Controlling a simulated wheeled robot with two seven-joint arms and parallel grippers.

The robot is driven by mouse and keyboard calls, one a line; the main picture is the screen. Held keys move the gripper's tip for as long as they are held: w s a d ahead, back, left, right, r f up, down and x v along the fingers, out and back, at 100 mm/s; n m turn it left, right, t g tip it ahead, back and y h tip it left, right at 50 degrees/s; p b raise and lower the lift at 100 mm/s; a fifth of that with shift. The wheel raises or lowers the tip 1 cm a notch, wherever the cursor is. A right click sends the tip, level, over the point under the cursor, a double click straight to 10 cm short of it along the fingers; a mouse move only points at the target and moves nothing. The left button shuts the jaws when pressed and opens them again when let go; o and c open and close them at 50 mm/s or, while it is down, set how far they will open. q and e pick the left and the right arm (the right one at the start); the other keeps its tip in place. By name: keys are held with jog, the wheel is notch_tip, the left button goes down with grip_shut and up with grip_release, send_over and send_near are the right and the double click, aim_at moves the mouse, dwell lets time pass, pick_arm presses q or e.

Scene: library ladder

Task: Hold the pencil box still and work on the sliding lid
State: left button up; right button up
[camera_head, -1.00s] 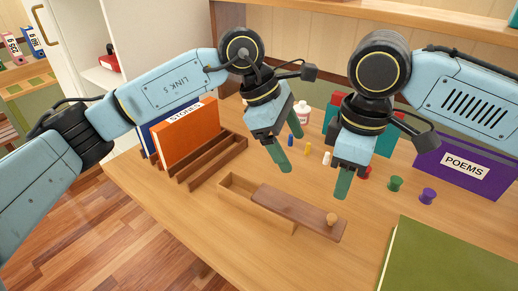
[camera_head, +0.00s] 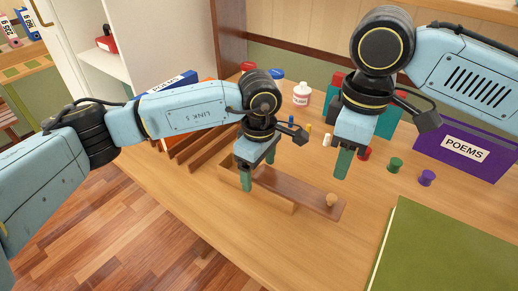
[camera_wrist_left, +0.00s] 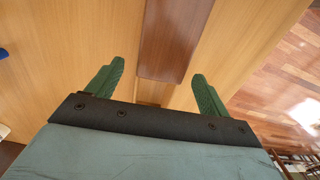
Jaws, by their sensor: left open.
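The wooden pencil box (camera_head: 280,202) lies on the desk below my left gripper. Its dark brown sliding lid (camera_head: 300,190) covers the right part and sticks out past the box's right end, with a round knob (camera_head: 331,200) there. My left gripper (camera_head: 258,168) is open, its green fingers on either side of the box's left part. The left wrist view shows the lid (camera_wrist_left: 172,42) and open compartment (camera_wrist_left: 154,93) between the fingertips, with gaps on both sides. My right gripper (camera_head: 343,164) hangs above and behind the knob, apart from it; its jaw gap is not visible.
A green book (camera_head: 440,248) lies at the right front. A purple POEMS box (camera_head: 465,150), green pushpin (camera_head: 395,165) and purple pushpin (camera_head: 427,178) are at the right. A brown rack (camera_head: 200,150) with books stands left. A white bottle (camera_head: 301,93) stands behind.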

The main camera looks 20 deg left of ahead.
pick_arm(q)
jog(key=shift+f, duration=1.8)
jog(key=c, duration=1.1)
jog(key=shift+c, duration=0.4)
pick_arm(e)
grip_shut()
jog(key=m+g+y, duration=0.2)
jog(key=m+y, duration=0.8)
jog(key=m, duration=0.3)
send_near(337, 199)
jog(key=shift+x, duration=3.3)
